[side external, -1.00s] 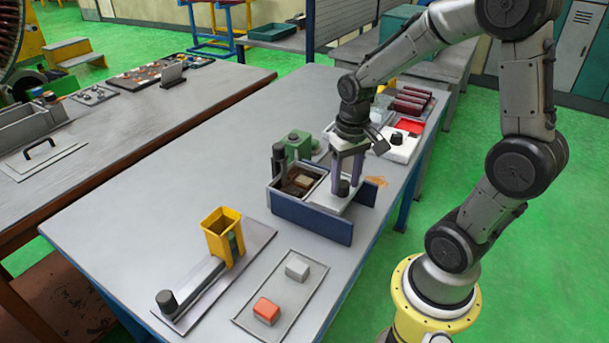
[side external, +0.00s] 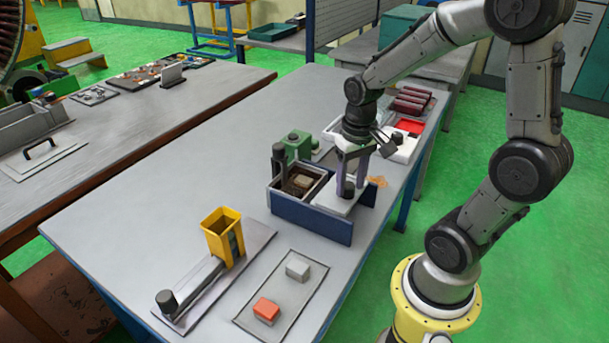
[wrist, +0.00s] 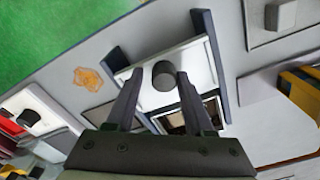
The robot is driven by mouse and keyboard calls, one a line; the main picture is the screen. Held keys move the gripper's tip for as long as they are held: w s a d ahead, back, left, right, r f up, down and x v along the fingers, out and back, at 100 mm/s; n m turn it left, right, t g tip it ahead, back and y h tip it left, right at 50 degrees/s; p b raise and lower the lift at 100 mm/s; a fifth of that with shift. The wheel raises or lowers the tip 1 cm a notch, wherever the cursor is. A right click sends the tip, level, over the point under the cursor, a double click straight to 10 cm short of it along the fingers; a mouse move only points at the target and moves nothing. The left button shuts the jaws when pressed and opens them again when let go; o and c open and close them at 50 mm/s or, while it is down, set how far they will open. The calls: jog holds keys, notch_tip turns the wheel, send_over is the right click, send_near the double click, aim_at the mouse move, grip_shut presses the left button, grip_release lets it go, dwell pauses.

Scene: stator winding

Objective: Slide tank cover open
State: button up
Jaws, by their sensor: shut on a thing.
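The tank (side external: 308,218) is a dark blue open-topped box near the right edge of the table. Its pale flat cover (side external: 332,199) lies over the right part and reaches past the tank's middle. The left part is open and shows a brown inside with a small tan block (side external: 303,181). A dark round knob (side external: 348,189) stands on the cover. My gripper (side external: 350,181) points down with its two fingers on either side of the knob, shut on it. The wrist view shows the knob (wrist: 163,76) between the fingertips and the cover (wrist: 200,63) below.
A green device (side external: 298,146) stands just behind the tank. White and red trays (side external: 409,126) lie beyond the arm. A yellow holder (side external: 221,234) on a plate and a tray with red and white blocks (side external: 277,322) lie in front. The table's left middle is clear.

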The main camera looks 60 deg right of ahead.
aim_at(353, 187)
jog(key=shift+s+a+f+g, duration=0.3)
jog(key=shift+s+a+f, duration=0.05)
jog(key=shift+s+f, duration=0.45)
jog(key=o, duration=0.7)
jog(key=shift+r, duration=0.15)
jog(key=shift+w+d+r, duration=0.1)
jog(key=shift+r, duration=1.5)
jog(key=shift+w+d+r, duration=0.1)
jog(key=shift+r, duration=1.45)
jog(key=shift+w+a+r, duration=0.1)
jog(key=shift+a, duration=0.15)
jog(key=s+a+r+n+t, duration=0.2)
jog(key=a, duration=0.1)
jog(key=s+a+r+n+t, duration=0.2)
jog(key=a, duration=0.1)
jog(key=s+a+r+n+t, duration=0.1)
jog(key=s+a+r+n, duration=0.1)
jog(key=a, duration=0.1)
jog(key=shift+s+r+t, duration=0.25)
jog(key=shift+s+t, duration=0.05)
jog(key=shift+t, duration=0.1)
